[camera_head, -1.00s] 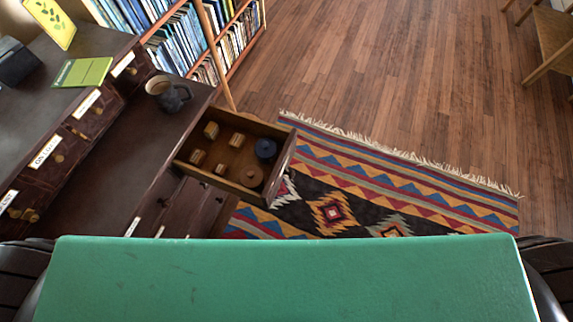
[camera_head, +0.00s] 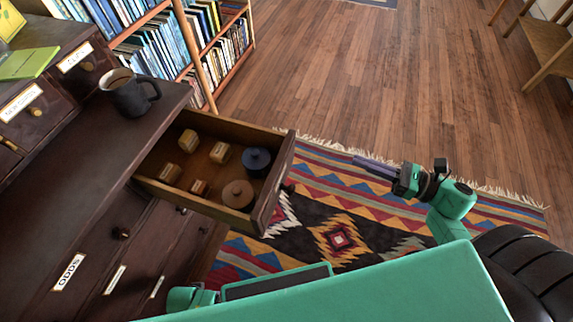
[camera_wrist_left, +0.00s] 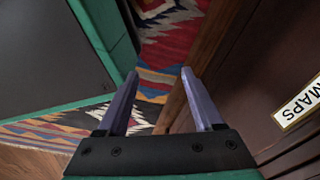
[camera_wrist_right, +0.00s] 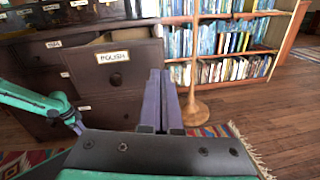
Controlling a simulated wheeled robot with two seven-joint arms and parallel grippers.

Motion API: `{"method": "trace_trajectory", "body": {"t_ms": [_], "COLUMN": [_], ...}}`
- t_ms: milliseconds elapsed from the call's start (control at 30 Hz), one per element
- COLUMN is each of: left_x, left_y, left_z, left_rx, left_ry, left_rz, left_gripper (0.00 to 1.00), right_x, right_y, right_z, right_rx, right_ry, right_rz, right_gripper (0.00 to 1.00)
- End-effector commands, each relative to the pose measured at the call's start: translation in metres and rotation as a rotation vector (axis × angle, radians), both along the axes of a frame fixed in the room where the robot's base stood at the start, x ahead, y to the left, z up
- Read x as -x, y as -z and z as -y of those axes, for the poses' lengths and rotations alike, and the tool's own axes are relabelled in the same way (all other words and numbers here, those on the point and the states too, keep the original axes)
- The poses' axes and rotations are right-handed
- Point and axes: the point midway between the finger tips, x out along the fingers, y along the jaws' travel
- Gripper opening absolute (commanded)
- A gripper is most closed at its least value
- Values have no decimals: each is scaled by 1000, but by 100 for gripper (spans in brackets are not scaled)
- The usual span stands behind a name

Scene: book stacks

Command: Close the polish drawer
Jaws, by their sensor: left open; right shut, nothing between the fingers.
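The polish drawer (camera_head: 218,166) stands pulled out of the dark cabinet in the head view. It holds several small tan blocks, a dark blue jar (camera_head: 256,160) and a round brown lidded pot (camera_head: 238,194). In the right wrist view its front (camera_wrist_right: 116,70) shows a POLISH label and a dark knob. My right gripper (camera_head: 356,160) is shut and empty, to the right of the drawer front and apart from it; its fingers also show in the right wrist view (camera_wrist_right: 163,88). My left gripper (camera_wrist_left: 160,85) is open and empty, low beside the dark cabinet with a MAPS label.
A dark mug (camera_head: 128,94) stands on the cabinet ledge just left of the open drawer. A bookcase (camera_head: 190,40) with a wooden pole is behind. A patterned rug (camera_head: 340,235) and clear wood floor lie to the right.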

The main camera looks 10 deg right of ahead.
Motion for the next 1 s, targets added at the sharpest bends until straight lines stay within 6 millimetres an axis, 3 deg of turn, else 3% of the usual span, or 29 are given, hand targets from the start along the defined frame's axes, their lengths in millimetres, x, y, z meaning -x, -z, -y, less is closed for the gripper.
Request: {"method": "trace_trajectory", "body": {"t_ms": [33,167,700,1000], "left_x": [-2,-2,17,26], "left_y": [9,3,8,11], "left_z": [0,1,-4,-6], "left_rx": [0,0,-3,-5], "left_ry": [-1,-2,8,11], "left_rz": [0,-1,-4,-8], "left_gripper": [68,68,68,68], "right_x": [9,12,-47,-61], "right_y": [0,-12,-14,-12], "right_z": [-9,-21,-112,-134], "right_rx": [59,102,93,94], "right_ry": [-68,-119,-109,-108], "right_rz": [76,141,138,133], "right_gripper": [0,0,0,0]}}
